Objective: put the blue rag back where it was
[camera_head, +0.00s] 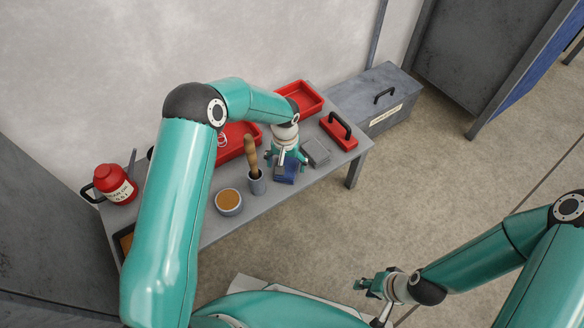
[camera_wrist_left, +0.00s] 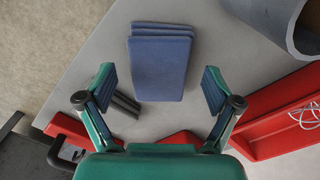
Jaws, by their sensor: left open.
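The blue rag (camera_wrist_left: 160,66) lies folded flat in layers on the grey table (camera_wrist_left: 220,55). In the head view the rag (camera_head: 287,173) is near the table's front edge, right of the grey cup, partly hidden by my left gripper (camera_head: 287,160). In the left wrist view my left gripper (camera_wrist_left: 160,92) is open and empty, its fingers spread wider than the rag. The rag lies ahead of the fingertips, not between them. My right gripper (camera_head: 372,285) is away from the table, above the floor; its finger gap is too small to judge.
A grey cup (camera_head: 257,185) holding a wooden handle and a bowl (camera_head: 229,203) stand left of the rag. A grey block (camera_head: 316,152), a red tool with a black handle (camera_head: 340,132) and red trays (camera_head: 300,95) are close by. A red can (camera_head: 114,185) stands far left.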

